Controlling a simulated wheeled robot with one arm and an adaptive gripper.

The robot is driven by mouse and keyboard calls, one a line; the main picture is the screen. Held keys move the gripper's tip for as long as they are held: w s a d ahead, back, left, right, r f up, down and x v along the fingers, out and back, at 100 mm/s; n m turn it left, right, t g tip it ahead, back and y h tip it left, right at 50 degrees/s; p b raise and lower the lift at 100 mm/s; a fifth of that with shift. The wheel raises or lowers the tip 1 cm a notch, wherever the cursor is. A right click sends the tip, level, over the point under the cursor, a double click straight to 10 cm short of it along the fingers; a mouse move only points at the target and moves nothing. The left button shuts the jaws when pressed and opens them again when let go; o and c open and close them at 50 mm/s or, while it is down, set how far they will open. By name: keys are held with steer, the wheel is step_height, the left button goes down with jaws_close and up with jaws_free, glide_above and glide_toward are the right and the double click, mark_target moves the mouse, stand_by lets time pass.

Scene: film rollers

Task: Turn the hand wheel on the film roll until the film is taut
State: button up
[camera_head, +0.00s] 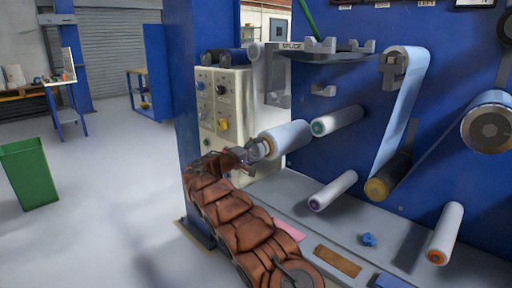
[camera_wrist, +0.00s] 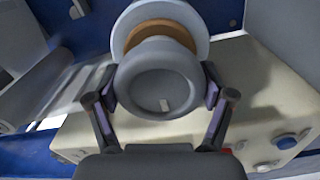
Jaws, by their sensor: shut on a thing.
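The film roll (camera_head: 286,138) is a pale blue-white cylinder sticking out from the blue machine, in the middle of the head view. In the wrist view, its grey round hand wheel (camera_wrist: 158,82) faces the camera, with a small light mark low on its face. A brown core ring (camera_wrist: 160,32) shows behind the wheel. My gripper (camera_wrist: 160,92) has one finger on each side of the wheel and is shut on its rim. In the head view, my gripper (camera_head: 254,153) is at the near end of the roll, and the wheel is largely hidden there.
A beige control box (camera_head: 222,105) with knobs stands just behind the roll. White rollers (camera_head: 336,120) stick out nearby, and film (camera_head: 402,115) runs down from an upper roller. A pink sheet (camera_head: 288,229) and a blue part (camera_head: 368,240) lie on the ledge below. The floor at left is open around a green bin (camera_head: 28,172).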

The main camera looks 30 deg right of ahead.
steer(key=shift+r+n+p, duration=0.15)
steer(key=shift+n+p, duration=0.3)
steer(key=shift+n, duration=0.25)
steer(key=o, duration=1)
steer(key=shift+o, duration=0.2)
steer(key=v, duration=1.2)
